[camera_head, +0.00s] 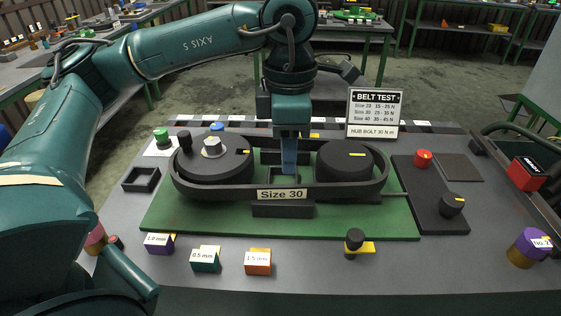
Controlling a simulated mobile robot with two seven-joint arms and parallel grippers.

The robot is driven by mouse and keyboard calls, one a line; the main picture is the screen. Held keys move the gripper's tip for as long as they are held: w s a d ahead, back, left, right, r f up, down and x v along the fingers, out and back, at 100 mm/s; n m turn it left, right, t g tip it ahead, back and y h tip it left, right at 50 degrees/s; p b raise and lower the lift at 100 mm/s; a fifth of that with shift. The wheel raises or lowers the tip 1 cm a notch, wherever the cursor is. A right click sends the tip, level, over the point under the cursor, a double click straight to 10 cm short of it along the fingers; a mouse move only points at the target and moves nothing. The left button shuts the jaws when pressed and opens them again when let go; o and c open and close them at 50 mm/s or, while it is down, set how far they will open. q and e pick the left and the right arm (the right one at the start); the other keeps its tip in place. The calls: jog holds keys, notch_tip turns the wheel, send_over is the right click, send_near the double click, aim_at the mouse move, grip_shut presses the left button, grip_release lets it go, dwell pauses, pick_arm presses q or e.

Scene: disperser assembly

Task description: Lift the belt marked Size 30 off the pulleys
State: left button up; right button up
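The black belt (230,193) runs as a loop around both black pulleys, with a "Size 30" label (282,195) on its near side. The left pulley (205,162) has a metal hex nut (212,147) on its hub, and the right pulley (345,160) has a yellow mark. My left gripper (289,168) points straight down between the pulleys, inside the loop and behind the labelled side. Its blue finger reaches down to a small dark block there. Its finger gap and any contact with the belt cannot be made out. My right gripper is not in view.
A "BELT TEST" sign (375,113) stands behind the right pulley. A red button (423,158) is at the right.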

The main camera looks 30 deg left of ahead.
aim_at(285, 185)
pick_arm(q)
jog(key=f, duration=0.7)
jog(key=shift+s+a+f+p, duration=0.2)
jog(key=shift+f+p, duration=0.1)
jog(key=shift+p, duration=0.1)
grip_shut()
jog(key=shift+w, duration=0.1)
